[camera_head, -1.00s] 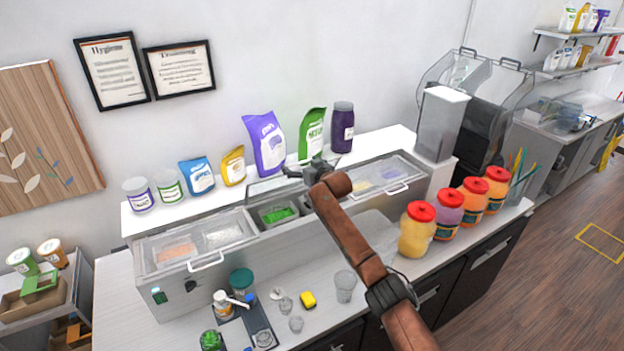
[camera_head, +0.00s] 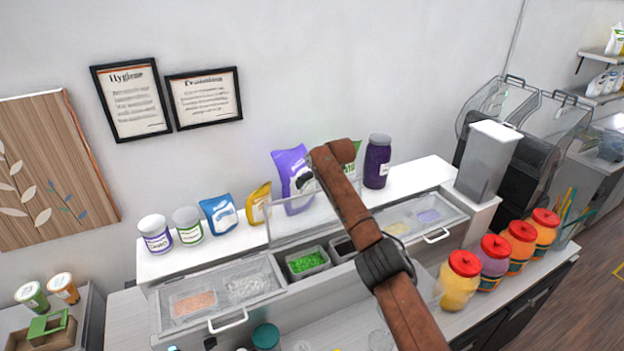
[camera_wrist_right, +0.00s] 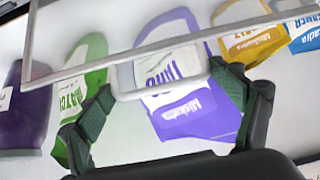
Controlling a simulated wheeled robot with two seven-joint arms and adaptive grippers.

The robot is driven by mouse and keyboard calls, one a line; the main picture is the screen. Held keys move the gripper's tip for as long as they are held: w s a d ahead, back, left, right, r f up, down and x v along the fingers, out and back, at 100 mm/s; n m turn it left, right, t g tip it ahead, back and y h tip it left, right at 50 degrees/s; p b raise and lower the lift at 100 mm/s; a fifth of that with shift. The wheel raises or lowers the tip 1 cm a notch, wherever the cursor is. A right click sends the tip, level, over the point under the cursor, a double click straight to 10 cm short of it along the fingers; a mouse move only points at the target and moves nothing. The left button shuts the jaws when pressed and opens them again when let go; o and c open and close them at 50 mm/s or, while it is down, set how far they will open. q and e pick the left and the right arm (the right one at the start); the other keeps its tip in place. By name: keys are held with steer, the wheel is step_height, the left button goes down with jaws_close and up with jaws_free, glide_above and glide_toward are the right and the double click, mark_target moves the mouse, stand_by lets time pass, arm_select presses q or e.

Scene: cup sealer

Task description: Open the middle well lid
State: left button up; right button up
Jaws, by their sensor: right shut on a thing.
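The middle well lid (camera_head: 284,236) is a clear panel with a thin pale frame. In the head view it stands raised and tilted up, with the well below uncovered. My right gripper (camera_head: 308,181) is at its upper edge, partly hidden behind my arm. In the right wrist view my right gripper (camera_wrist_right: 165,84) is shut on the lid's pale U-shaped handle (camera_wrist_right: 160,92), with a finger at each side of it. The open middle well shows a bin of green pieces (camera_head: 306,262) and a dark bin (camera_head: 343,246). My left gripper is not in view.
The left lid (camera_head: 218,297) and right lid (camera_head: 416,222) lie closed. A purple pouch (camera_head: 293,172), a yellow pouch (camera_head: 258,202) and a dark purple jar (camera_head: 377,162) stand on the shelf behind the lid. Red-capped jars (camera_head: 461,281) stand at right.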

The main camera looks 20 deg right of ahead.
steer(key=shift+w+d, duration=0.15)
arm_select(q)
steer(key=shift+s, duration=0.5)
arm_select(e)
steer(key=o, duration=1.4)
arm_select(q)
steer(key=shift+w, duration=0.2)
arm_select(e)
steer(key=shift+a, duration=0.2)
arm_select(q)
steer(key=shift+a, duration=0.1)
arm_select(e)
steer(key=a+v, duration=0.1)
steer(key=v, duration=1.1)
steer(key=shift+d, duration=0.45)
steer(key=shift+r, duration=0.1)
